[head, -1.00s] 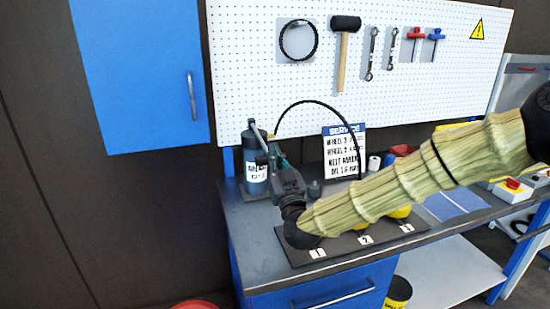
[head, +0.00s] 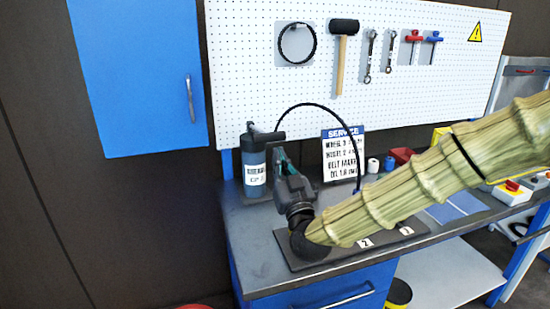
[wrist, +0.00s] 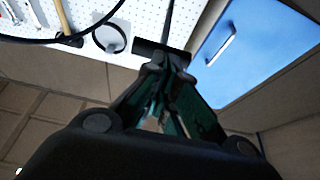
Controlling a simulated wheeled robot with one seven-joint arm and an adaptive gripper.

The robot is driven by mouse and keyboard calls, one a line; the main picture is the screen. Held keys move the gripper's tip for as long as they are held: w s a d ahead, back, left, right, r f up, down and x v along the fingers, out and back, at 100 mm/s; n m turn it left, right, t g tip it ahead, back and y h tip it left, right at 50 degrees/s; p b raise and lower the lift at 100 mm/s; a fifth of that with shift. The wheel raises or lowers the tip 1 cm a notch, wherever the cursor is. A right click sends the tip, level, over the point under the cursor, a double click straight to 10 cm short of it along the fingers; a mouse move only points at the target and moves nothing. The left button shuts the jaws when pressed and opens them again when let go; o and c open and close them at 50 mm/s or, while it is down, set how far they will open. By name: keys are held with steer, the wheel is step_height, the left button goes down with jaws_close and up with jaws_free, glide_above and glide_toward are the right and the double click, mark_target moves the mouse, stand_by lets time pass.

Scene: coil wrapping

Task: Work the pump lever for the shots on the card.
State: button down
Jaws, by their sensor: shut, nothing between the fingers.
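The pump (head: 254,168) is a blue-grey cylinder with a white label and a dark top, at the back left of the bench. Its black lever (head: 264,137) sticks out to the right from the top, roughly level. The lever also shows as a dark bar in the wrist view (wrist: 150,48). My gripper (head: 281,153) is shut and empty, its tips just below the lever's outer end. In the wrist view my gripper (wrist: 166,62) points at the bar; I cannot tell whether they touch. The service card (head: 343,158) stands behind; its lines are too blurred to read surely.
A black hose (head: 318,104) arches from near the pump to the card. My arm covers much of the dark numbered mat (head: 290,250); labels 2 and 3 show. A red bin (head: 401,155) and small cups are behind my arm. A pegboard with tools (head: 260,60) closes the back.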

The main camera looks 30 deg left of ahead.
steer(key=b+v, duration=0.1)
steer(key=v, duration=0.4)
steer(key=shift+s+f, duration=0.15)
steer(key=shift+f, duration=0.05)
stand_by(0.6)
